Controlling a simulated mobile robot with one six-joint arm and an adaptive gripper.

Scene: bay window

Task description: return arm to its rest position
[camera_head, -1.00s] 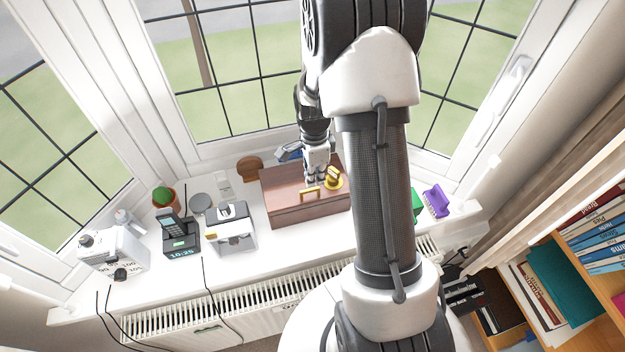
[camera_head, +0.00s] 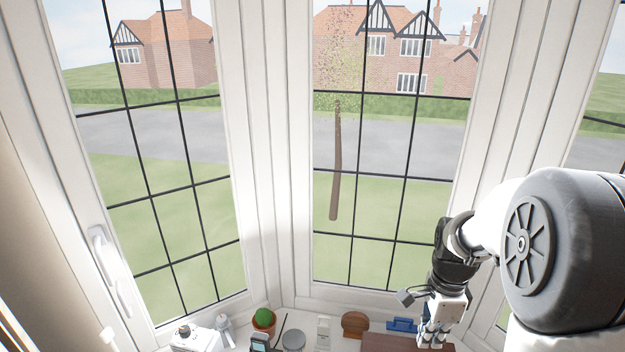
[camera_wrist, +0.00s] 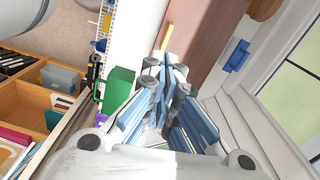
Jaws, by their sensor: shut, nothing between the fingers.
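My gripper (camera_head: 432,338) is at the lower right of the head view, in front of the brown wooden box (camera_head: 385,343). Its fingers are shut with nothing between them. In the wrist view my gripper (camera_wrist: 168,78) points toward the brown box (camera_wrist: 203,32), which has a yellow handle (camera_wrist: 167,37). I cannot tell the exact gap between fingertips and box. My arm reaches in from the right of the head view.
A blue object (camera_head: 402,324), a wooden piece (camera_head: 354,323), a grey round item (camera_head: 293,340) and a potted cactus (camera_head: 263,320) stand on the sill by the window panes.

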